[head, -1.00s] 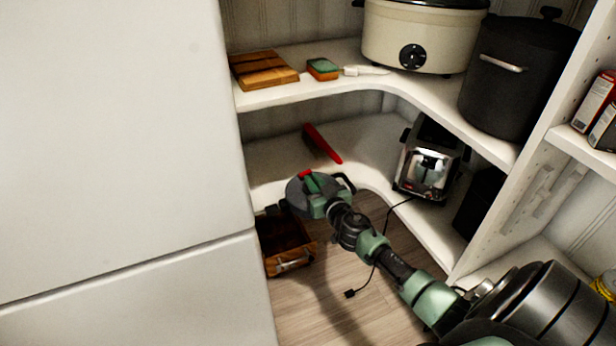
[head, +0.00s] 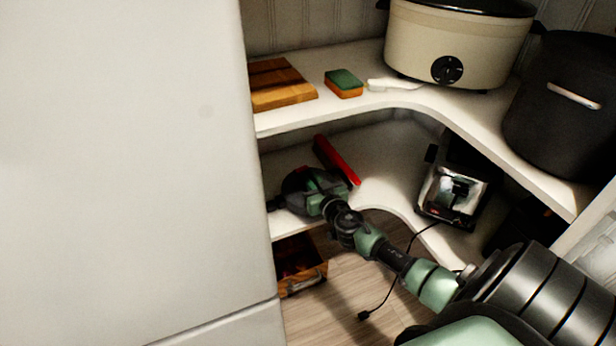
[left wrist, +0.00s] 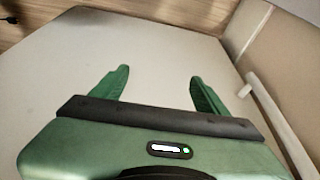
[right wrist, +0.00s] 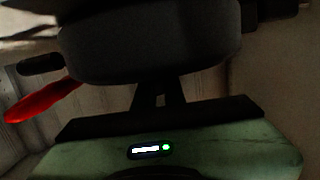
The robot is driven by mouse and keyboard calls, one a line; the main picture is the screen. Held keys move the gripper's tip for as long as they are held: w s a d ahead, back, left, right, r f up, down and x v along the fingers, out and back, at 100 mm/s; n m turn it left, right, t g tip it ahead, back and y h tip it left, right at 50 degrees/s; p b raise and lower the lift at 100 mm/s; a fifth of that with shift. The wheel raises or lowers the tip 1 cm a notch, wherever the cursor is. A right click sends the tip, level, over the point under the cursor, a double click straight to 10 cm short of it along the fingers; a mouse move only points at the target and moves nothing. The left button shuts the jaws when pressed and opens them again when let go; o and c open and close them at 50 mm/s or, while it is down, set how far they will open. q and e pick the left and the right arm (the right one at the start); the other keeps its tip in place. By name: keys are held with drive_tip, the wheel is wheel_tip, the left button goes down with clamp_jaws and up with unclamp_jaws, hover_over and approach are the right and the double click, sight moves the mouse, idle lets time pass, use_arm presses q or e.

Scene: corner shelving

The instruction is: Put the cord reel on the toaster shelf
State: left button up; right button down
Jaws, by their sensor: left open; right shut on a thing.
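The cord reel (head: 294,186) is a dark round body at the left end of the lower shelf, held in my right gripper (head: 308,190). It fills the upper middle of the right wrist view (right wrist: 150,48), with my jaws shut on it. The toaster shelf (head: 392,182) is the white lower corner shelf. The shiny toaster (head: 456,192) stands on its right part. The reel shows over the shelf's left part; I cannot tell whether it touches the board. My left gripper (left wrist: 157,88) is open and empty in the left wrist view, and is outside the head view.
A red long object (head: 337,160) lies just behind the reel. The upper shelf (head: 385,105) hangs above. A wooden crate (head: 300,272) stands below on the floor. A black cord (head: 395,280) trails from the toaster. Bare shelf lies between the red object and toaster.

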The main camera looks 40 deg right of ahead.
drive_tip(key=shift+s+r, duration=0.2)
drive_tip(key=shift+s, duration=0.05)
drive_tip(key=c, duration=1.8)
unclamp_jaws()
drive_tip(key=shift+s+a+f, duration=0.1)
drive_tip(key=shift+f, duration=0.2)
drive_tip(key=o, duration=0.3)
drive_tip(key=shift+r, duration=0.1)
